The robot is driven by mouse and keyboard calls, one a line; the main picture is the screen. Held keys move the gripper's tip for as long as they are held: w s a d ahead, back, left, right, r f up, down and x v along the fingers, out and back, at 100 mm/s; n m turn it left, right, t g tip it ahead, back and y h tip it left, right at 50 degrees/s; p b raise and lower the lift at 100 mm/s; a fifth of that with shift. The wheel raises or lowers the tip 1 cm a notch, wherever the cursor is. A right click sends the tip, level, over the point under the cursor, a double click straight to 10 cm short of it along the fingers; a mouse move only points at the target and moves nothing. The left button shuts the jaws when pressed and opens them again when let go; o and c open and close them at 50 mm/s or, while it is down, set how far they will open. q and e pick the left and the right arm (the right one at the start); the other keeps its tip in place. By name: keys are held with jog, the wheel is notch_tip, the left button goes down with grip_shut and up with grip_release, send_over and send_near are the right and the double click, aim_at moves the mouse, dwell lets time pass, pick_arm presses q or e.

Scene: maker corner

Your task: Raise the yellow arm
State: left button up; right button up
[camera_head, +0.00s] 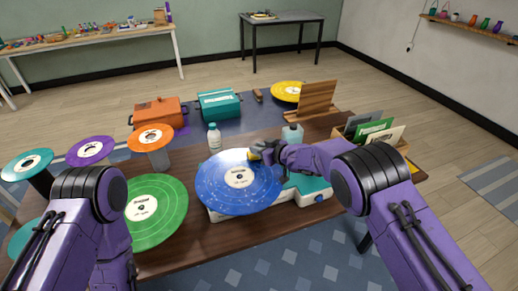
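A turntable (311,197) with a white and teal body stands near the table's front edge. A large blue record (222,190) lies on it. A small yellow part (255,155), likely the yellow arm, shows at the far right edge of the record. My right gripper (266,153) is right at this yellow part, reaching in from the right. Its dark fingers are small and partly hidden, so I cannot tell whether they are open or touching it. My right forearm covers part of the turntable's back right side. My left arm shows at the left, but its gripper is out of view.
A green record (155,222) lies left of the turntable. Orange (151,138), purple (90,150) and teal (27,164) records sit on stands. A white bottle (214,138) stands behind the blue record. A crate of sleeves (376,130) is at the right.

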jog(key=shift+r, duration=0.15)
grip_shut()
jog(key=shift+w+d+r+m+y, duration=0.1)
jog(key=shift+d+r+m+y, duration=0.1)
jog(key=shift+r+m+y, duration=0.15)
jog(key=shift+w+d+r+m+y, duration=0.1)
jog(key=shift+d+r+m+y, duration=0.2)
jog(key=shift+r+m, duration=0.15)
jog(key=shift+w+d+r+m+t+y+b, duration=0.2)
jog(key=shift+d+r+m+y+b, duration=0.25)
jog(key=shift+d+r+m+y, duration=0.3)
jog(key=shift+w+d+r+m+t+y+b, duration=0.2)
jog(key=shift+d+r+m+y+b, duration=0.3)
jog(key=shift+m, duration=0.45)
jog(key=shift+f, duration=0.1)
